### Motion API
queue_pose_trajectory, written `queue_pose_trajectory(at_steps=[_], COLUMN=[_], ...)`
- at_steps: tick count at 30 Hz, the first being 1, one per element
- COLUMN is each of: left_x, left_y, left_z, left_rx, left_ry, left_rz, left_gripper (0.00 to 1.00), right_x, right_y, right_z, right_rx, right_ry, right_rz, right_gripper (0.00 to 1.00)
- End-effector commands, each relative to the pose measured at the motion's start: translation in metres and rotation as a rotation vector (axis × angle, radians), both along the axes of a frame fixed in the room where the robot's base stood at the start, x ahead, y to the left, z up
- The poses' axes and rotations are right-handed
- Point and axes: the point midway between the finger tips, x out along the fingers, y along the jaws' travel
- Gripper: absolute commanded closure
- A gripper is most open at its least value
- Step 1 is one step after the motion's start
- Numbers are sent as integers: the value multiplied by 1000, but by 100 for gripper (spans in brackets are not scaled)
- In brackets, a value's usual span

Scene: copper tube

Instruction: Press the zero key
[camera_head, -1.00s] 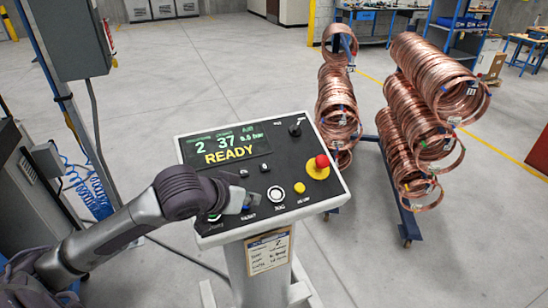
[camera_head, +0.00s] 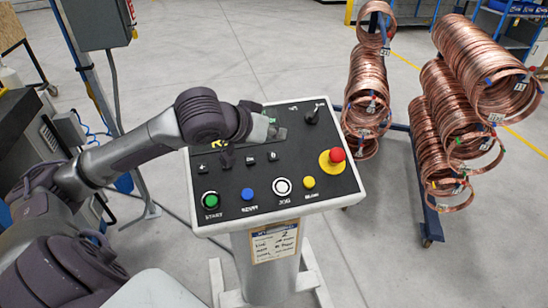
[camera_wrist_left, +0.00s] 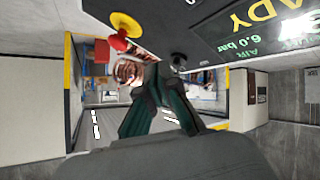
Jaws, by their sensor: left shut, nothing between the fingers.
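The control console (camera_head: 330,195) has a black sloped panel. A row of small black keys (camera_head: 250,161) crosses it below the display; their markings are too small to tell which is the zero key. My left gripper (camera_head: 278,132) is shut and empty, above the upper part of the panel, past the key row. My arm and gripper hide most of the display (camera_head: 221,143). In the left wrist view the shut dark green fingers (camera_wrist_left: 157,76) are close to a black knob (camera_wrist_left: 178,61), and the display (camera_wrist_left: 262,25) reads READY. My right gripper is not in view.
The panel's front row holds a green START button (camera_head: 210,199), a blue button (camera_head: 247,194), a white JOG button (camera_head: 282,187) and a yellow button (camera_head: 309,182). A red emergency stop (camera_head: 337,155) is at right. Copper coils (camera_head: 455,105) hang on a rack behind.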

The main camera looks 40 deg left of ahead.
Motion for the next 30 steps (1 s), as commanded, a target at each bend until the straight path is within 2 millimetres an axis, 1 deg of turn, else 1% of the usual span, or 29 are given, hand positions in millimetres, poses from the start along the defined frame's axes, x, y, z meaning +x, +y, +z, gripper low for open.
queue_pose_trajectory(at_steps=[1, 6, 10, 18, 22, 30], left_x=[2, 8, 13, 19, 20, 20], left_y=[2, 10, 16, 22, 23, 23], left_z=[-13, -37, -52, -68, -70, -69], left_rx=[1, 1, 1, 1, 1, 1], left_ry=[0, -1, 0, 0, -1, -1], left_rz=[1, 1, 0, -1, 0, 0], left_gripper=[100, 100, 100, 100, 100, 100], right_x=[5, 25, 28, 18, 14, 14], right_y=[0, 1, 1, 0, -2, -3], right_z=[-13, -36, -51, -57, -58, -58], right_rx=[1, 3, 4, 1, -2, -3], right_ry=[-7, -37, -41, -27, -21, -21], right_rz=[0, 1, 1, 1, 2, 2], right_gripper=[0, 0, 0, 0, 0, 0])
